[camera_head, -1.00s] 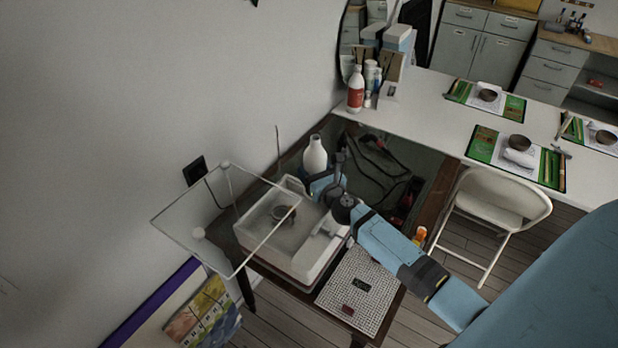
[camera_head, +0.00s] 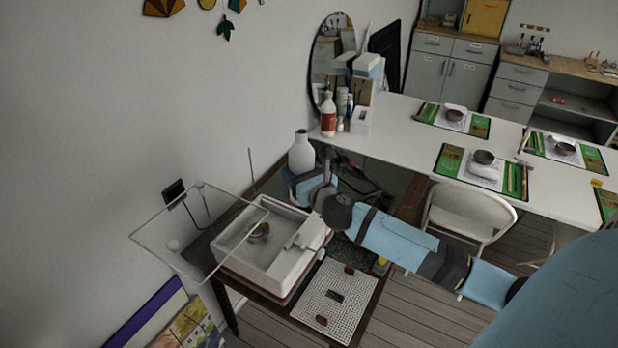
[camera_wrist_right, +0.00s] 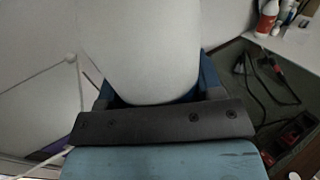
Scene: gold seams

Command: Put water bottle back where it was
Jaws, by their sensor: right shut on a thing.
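The white water bottle (camera_head: 301,154) stands upright in the head view, above the back of the dark work table. My right gripper (camera_head: 312,184) is shut on it, low on its body. In the right wrist view the bottle (camera_wrist_right: 140,45) fills the upper middle, between the blue fingers; its top is out of frame. I cannot tell whether its base touches the table, since the gripper hides it. My left gripper is not in view.
A white basin (camera_head: 262,262) with a small bowl (camera_head: 259,230) and a clear panel (camera_head: 190,235) stand left of the gripper. A perforated white mat (camera_head: 322,325) lies in front. A red-labelled bottle (camera_head: 328,115) stands on the long white table (camera_head: 400,140). A chair (camera_head: 470,213) stands at right.

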